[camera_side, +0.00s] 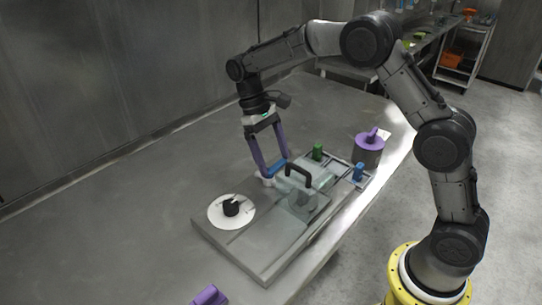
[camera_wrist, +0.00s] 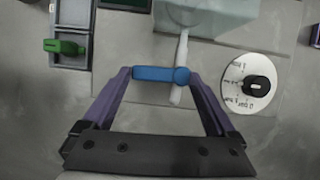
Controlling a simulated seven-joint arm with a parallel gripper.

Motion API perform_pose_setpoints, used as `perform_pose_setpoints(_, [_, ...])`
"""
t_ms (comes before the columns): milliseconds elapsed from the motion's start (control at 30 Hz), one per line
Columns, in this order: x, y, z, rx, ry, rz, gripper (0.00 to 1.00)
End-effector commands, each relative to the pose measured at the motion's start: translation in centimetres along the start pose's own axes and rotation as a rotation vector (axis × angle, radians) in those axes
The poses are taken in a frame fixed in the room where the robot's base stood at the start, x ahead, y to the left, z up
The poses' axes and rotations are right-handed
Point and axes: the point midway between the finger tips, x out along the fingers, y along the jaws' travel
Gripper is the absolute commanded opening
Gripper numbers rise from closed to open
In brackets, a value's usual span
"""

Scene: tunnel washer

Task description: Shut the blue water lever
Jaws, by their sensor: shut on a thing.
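The blue water lever (camera_wrist: 155,74) is a short blue bar on a pale pipe (camera_wrist: 179,60), lying across the pipe's line in the wrist view. In the side view the blue lever (camera_side: 276,167) shows at my gripper's tips. My gripper (camera_wrist: 158,78), with purple fingers, is shut on the lever, one finger at each end of the bar. In the side view my gripper (camera_side: 275,170) reaches down behind the black-handled box. The lever's pivot is at the bar's right end in the wrist view.
A white dial with a black knob (camera_side: 231,208) is on the grey base plate (camera_side: 265,262). A translucent box with a black handle (camera_side: 299,172) stands close to my gripper. A purple-lidded pot (camera_side: 368,148) stands behind.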

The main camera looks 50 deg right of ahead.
Motion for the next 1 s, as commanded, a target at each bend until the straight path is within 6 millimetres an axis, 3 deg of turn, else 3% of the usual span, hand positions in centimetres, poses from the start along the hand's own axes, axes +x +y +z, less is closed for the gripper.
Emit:
perform_pose_setpoints(667, [-0.26, 0.03, 0.12, 0.058, 0.009, -0.025, 0.37])
perform_pose_setpoints(700, [-0.26, 0.03, 0.12, 0.058, 0.009, -0.025, 0.98])
perform_pose_setpoints(1000, [-0.22, 0.05, 0.13, 0.056, 0.005, -0.023, 1.00])
